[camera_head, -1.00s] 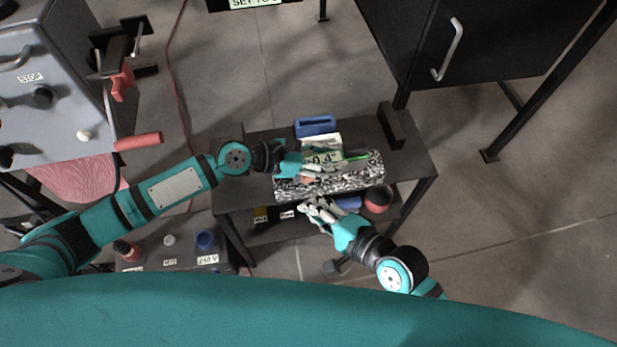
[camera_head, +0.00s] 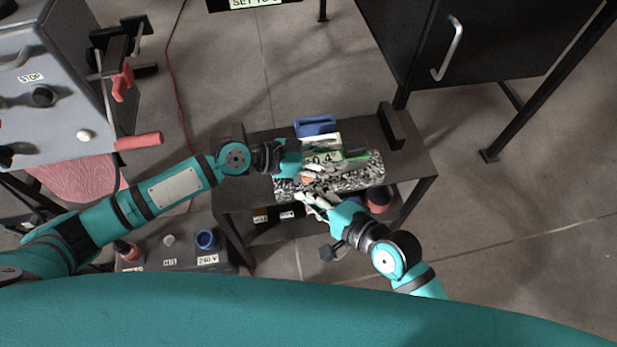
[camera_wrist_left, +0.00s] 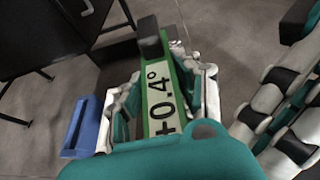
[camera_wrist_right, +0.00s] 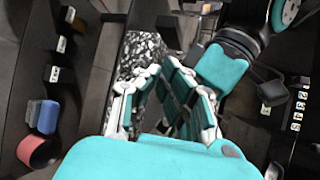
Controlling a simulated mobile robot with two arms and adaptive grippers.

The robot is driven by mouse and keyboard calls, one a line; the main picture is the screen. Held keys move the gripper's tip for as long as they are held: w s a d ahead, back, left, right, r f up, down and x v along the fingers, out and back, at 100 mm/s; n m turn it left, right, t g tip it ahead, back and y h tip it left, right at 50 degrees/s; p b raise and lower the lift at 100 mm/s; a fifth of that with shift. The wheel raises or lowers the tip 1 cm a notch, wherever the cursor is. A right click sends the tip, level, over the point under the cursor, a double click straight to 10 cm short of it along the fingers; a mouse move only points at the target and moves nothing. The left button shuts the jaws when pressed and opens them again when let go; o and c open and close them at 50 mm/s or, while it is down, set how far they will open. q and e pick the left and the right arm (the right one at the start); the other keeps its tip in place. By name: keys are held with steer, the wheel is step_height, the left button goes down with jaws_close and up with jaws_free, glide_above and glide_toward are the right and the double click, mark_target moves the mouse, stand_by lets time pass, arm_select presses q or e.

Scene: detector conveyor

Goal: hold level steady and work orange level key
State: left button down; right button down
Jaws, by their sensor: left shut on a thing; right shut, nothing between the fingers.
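The level (camera_head: 357,154), a green bar with a "+0.4°" readout, lies on top of a speckled block (camera_head: 368,171). My left gripper (camera_head: 312,160) is shut on the level, with fingers along both its sides; the readout shows large in the left wrist view (camera_wrist_left: 165,100). A small orange spot, seemingly the orange key (camera_head: 308,180), shows just below the left fingers, partly hidden. My right gripper (camera_head: 305,197) is shut and empty at the block's near side, just below the orange spot. Whether it touches the key I cannot tell. The right wrist view does not show the key clearly.
The block stands on a small dark table (camera_head: 412,160). A blue tray (camera_head: 315,124) lies behind the level and a black upright piece (camera_head: 391,125) stands at the right. A lower shelf holds a red cup (camera_head: 378,199). A grey machine (camera_head: 50,95) is at the left.

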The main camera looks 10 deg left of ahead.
arm_select(q)
steer(key=shift+s+f, duration=0.15)
steer(key=shift+f, duration=0.1)
arm_select(e)
steer(key=shift+w, duration=0.1)
stand_by(0.5)
steer(key=shift+w+a, duration=0.15)
steer(key=shift+w, duration=0.15)
steer(key=shift+w+a, duration=0.2)
steer(key=shift+w, duration=0.3)
stand_by(0.6)
steer(key=shift+s, duration=0.1)
steer(key=shift+s+d, duration=0.35)
steer(key=shift+s, duration=0.4)
steer(key=shift+s+d, duration=0.3)
steer(key=shift+s, duration=0.5)
steer(key=shift+s+d, duration=0.3)
steer(key=shift+s, duration=0.45)
steer(key=shift+s+d, duration=0.3)
steer(key=shift+s, duration=0.5)
